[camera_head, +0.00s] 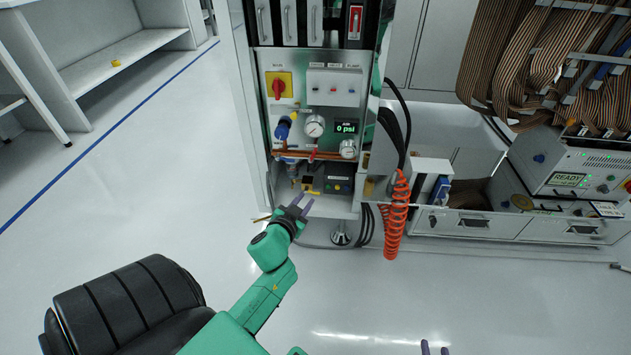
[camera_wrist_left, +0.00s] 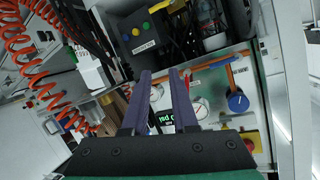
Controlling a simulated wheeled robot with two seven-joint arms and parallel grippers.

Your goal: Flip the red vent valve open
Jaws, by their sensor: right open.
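The red vent valve lever (camera_head: 313,154) appears as a small red handle at the copper pipe (camera_head: 290,153), low on the cabinet panel. It is small and its exact setting cannot be told.
Above the pipe are a blue-handled valve (camera_head: 283,128), a gauge (camera_head: 314,126), a display reading 0 psi (camera_head: 345,128) and a red-yellow switch (camera_head: 278,85). A black button box (camera_head: 339,185) sits in the lower bay. An orange coiled hose (camera_head: 397,215) hangs right. The floor in front is clear.

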